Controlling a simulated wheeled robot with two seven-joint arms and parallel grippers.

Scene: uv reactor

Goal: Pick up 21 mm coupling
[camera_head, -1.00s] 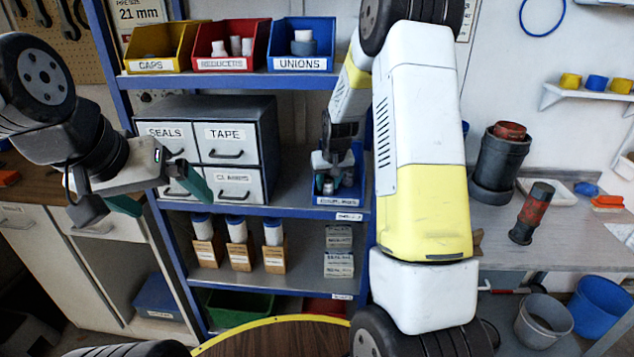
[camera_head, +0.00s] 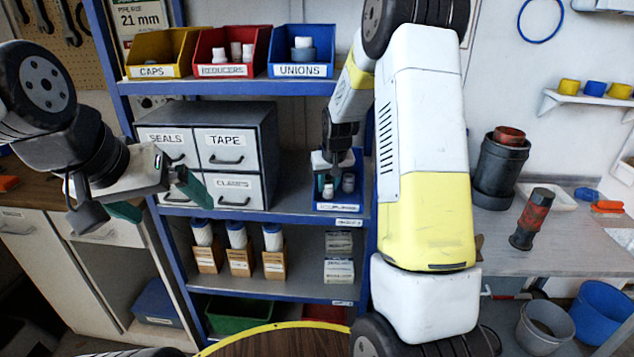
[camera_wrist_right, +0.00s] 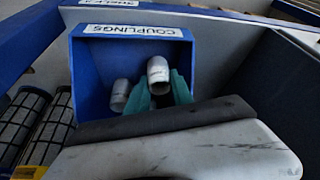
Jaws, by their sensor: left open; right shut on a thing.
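The blue bin labelled COUPLINGS (camera_head: 338,206) stands on the middle shelf; it also shows in the right wrist view (camera_wrist_right: 90,75). My right gripper (camera_head: 328,178) reaches down into this bin. In the right wrist view its green fingertips (camera_wrist_right: 160,88) are shut on a pale coupling (camera_wrist_right: 158,72), whose open end faces the camera. The held coupling is still within the bin's outline. A second pale coupling (camera_wrist_right: 120,95) lies beside it in the bin. The coupling sizes cannot be read. My left gripper (camera_head: 160,198) is open and empty, in front of the shelf's left side.
The grey drawer unit (camera_head: 262,150) stands left of the bin. Yellow, red and blue bins (camera_head: 300,71) are on the shelf above. A round wooden table with a yellow rim (camera_head: 285,323) is at the bottom. The right bench (camera_head: 560,250) holds a red and black cylinder (camera_head: 532,218).

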